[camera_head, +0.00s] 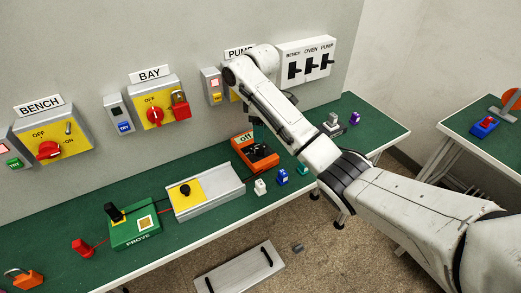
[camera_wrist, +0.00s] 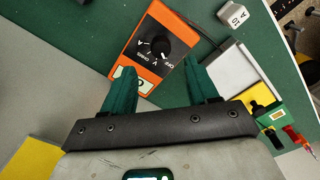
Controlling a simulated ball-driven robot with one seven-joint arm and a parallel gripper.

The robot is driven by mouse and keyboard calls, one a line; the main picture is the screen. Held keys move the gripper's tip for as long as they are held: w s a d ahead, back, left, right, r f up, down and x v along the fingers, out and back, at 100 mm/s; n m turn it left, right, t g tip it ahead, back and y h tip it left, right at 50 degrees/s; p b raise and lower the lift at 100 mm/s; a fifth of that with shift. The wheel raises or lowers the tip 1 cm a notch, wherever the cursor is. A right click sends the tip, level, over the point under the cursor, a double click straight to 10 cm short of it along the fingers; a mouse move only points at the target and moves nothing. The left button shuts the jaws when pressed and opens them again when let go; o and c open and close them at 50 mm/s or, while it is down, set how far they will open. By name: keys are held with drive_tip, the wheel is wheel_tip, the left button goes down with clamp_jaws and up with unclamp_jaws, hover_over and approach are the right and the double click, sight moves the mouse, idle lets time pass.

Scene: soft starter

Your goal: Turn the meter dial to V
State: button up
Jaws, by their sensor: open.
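The orange meter (camera_head: 247,140) lies on the green bench, and its screen reads "off". The orange meter body (camera_wrist: 128,50) fills the upper middle of that view. My gripper (camera_wrist: 150,80) is open, with its two green fingers apart on either side of the meter's screen end. Nothing is between them but the view of the meter. In the head view my arm and gripper partly hide the meter.
A grey box with a yellow plate (camera_head: 207,190) and a green PROVE unit (camera_head: 135,230) stand left of the meter. Small white (camera_head: 260,187) and blue (camera_head: 282,176) blocks lie near the front edge. Wall boxes BENCH (camera_head: 52,140) and BAY (camera_head: 152,110) are behind.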

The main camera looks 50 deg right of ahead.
sight(260, 148)
wheel_tip(260, 148, down, 8)
drive_tip(key=shift+r+p, duration=0.2)
drive_tip(key=shift+p, duration=0.15)
drive_tip(key=c, duration=1.1)
